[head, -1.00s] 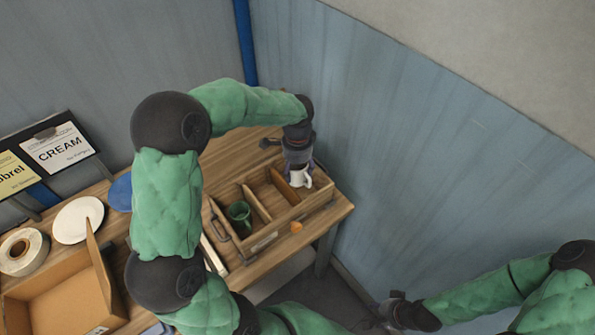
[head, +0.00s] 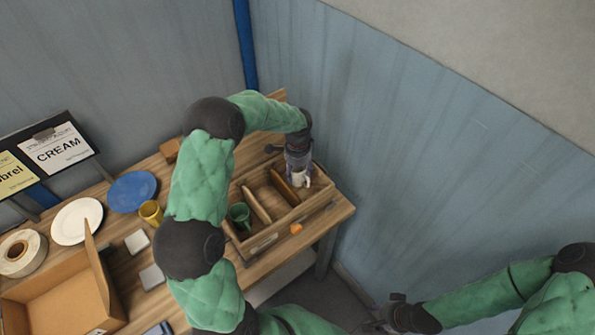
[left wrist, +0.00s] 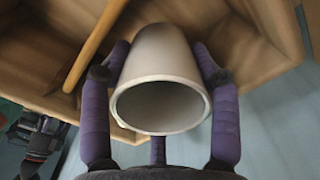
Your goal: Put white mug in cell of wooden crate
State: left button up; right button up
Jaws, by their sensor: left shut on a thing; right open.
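The white mug (left wrist: 162,72) is gripped between the purple fingers of my left gripper (left wrist: 160,85) in the left wrist view, its open rim toward the camera. In the head view the mug (head: 299,179) shows below my left gripper (head: 298,168), at the right-end cell of the wooden crate (head: 262,240). The crate's walls and a divider (left wrist: 95,45) lie close around the mug in the left wrist view. I cannot tell whether the mug touches the crate floor. My right gripper (head: 376,322) is empty at the bottom, away from the table.
A green mug (head: 239,214) stands in the crate's left cell, and the middle cell looks empty. An orange item (head: 296,228) is at the crate's front. A yellow mug (head: 151,212), blue plate (head: 132,191), white plate (head: 77,221) and cardboard box (head: 60,290) are at left.

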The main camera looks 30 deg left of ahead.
pick_arm(q)
jog(key=shift+r, duration=0.15)
jog(key=shift+f+b, duration=0.3)
jog(key=shift+f, duration=0.15)
jog(key=shift+f, duration=0.15)
jog(key=o, duration=1.1)
